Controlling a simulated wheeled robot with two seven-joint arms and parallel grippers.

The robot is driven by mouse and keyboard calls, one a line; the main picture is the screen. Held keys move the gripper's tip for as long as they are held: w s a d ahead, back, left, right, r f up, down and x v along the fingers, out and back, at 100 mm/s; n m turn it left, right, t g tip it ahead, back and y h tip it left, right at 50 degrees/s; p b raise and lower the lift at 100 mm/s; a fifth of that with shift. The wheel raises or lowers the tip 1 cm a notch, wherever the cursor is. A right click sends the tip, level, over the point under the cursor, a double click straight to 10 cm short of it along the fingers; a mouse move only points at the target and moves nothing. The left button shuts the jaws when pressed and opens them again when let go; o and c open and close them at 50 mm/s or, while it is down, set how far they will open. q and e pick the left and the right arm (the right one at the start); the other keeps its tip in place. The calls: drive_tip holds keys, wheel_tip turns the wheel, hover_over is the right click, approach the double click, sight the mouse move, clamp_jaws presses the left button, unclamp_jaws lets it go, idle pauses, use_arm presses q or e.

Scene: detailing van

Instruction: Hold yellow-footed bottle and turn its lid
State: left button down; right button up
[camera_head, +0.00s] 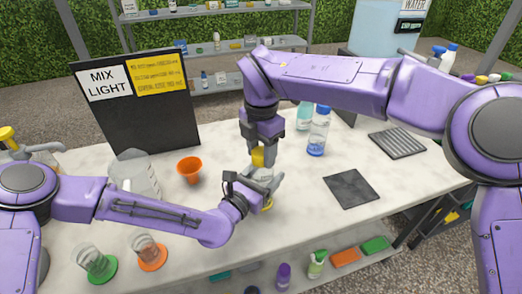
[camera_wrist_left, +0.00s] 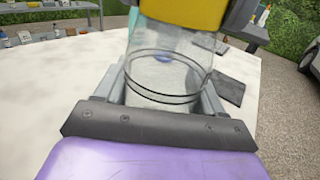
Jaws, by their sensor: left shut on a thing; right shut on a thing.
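The yellow-footed bottle (camera_head: 264,173) stands upright on the white table, between my two grippers. It is clear, with a yellow lid (camera_head: 257,156) on top and a bit of yellow foot (camera_head: 267,205) showing low down. My left gripper (camera_head: 262,182) is shut around the bottle's body from the left side. In the left wrist view the clear bottle (camera_wrist_left: 165,75) sits between the fingers, with the yellow lid (camera_wrist_left: 185,12) above. My right gripper (camera_head: 262,148) comes from above and is shut on the lid, its fingertips partly hidden.
An orange cup (camera_head: 190,169) and a clear pitcher (camera_head: 134,174) stand to the left. A blue-based bottle (camera_head: 318,132) and a teal bottle (camera_head: 304,115) stand behind to the right. A dark mat (camera_head: 351,188) lies right.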

drive_tip(key=n, duration=0.6)
drive_tip(key=shift+n, duration=0.3)
drive_tip(key=n, duration=1.2)
drive_tip(key=shift+n, duration=0.3)
drive_tip(key=n, duration=0.7)
drive_tip(key=shift+r, duration=0.1)
drive_tip(key=shift+r, duration=0.2)
drive_tip(key=shift+r, duration=0.9)
